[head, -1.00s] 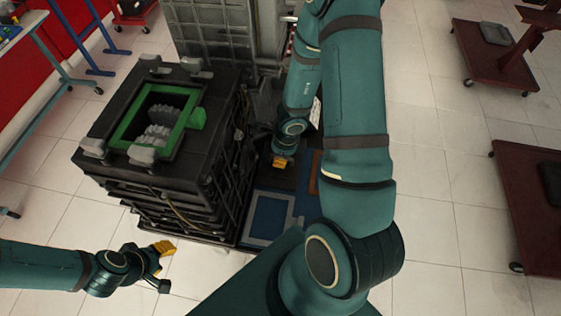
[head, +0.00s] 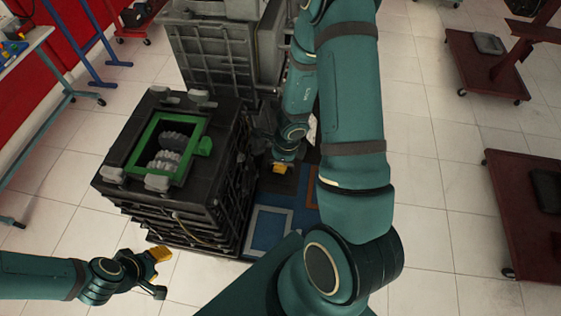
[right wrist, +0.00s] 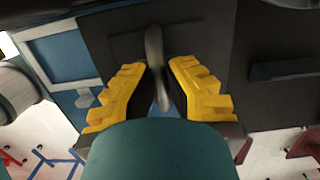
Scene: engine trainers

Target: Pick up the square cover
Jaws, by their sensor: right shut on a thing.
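The square cover (right wrist: 205,35) is a flat dark plate with a curved grey handle (right wrist: 154,50), seen close in the right wrist view. My right gripper (right wrist: 158,88) has its yellow fingers on either side of this handle and is shut on it. In the head view my right gripper (head: 281,168) is low beside the engine trainer, and the cover is mostly hidden by my arm and hard to make out. My left gripper (head: 160,272) is at the lower left, fingers apart and empty, in front of the trainer.
The black engine trainer (head: 228,185) has a green-framed opening (head: 143,148) on top with grey gears inside. A taller grey trainer (head: 215,55) stands behind it. A blue and grey mat (head: 268,228) lies to its right. Dark red carts (head: 515,205) are at the right; tiled floor between is clear.

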